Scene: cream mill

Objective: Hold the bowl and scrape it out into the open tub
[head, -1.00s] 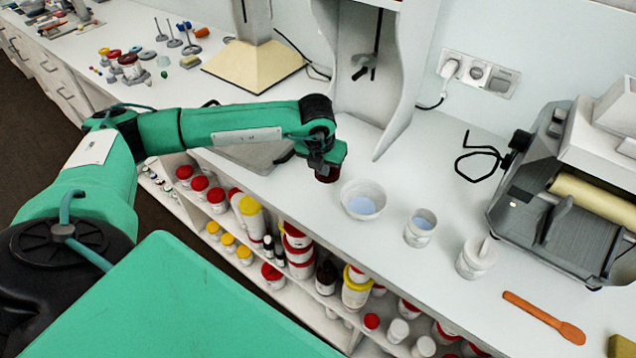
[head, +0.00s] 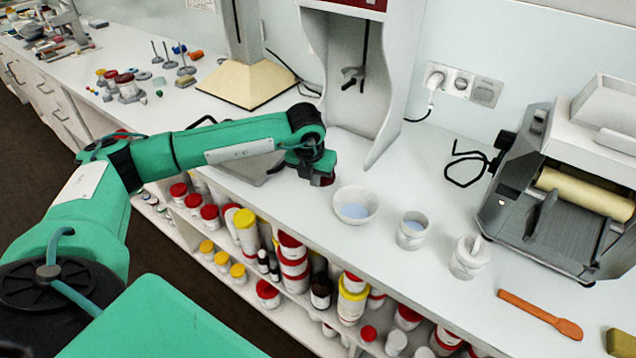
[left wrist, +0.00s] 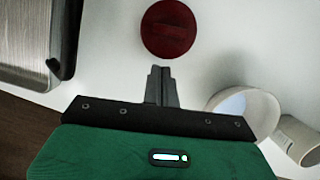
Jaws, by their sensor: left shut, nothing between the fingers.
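The white bowl (head: 340,207) stands on the counter with a pale blue mass in it. It also shows at the right of the left wrist view (left wrist: 268,113). The open tub (head: 411,241), white with pale blue inside, stands just right of the bowl. It shows partly in the left wrist view (left wrist: 301,133). My left gripper (head: 318,172) is left of the bowl, apart from it. Its fingers (left wrist: 160,75) are shut and empty, pointing toward a dark red round thing (left wrist: 168,30). An orange spatula (head: 540,314) lies at the right. My right gripper is out of view.
A roller machine (head: 560,190) fills the back right. A white stand (head: 400,70) rises behind the bowl. Shelves with red- and yellow-lidded jars (head: 290,262) lie below the counter's front edge.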

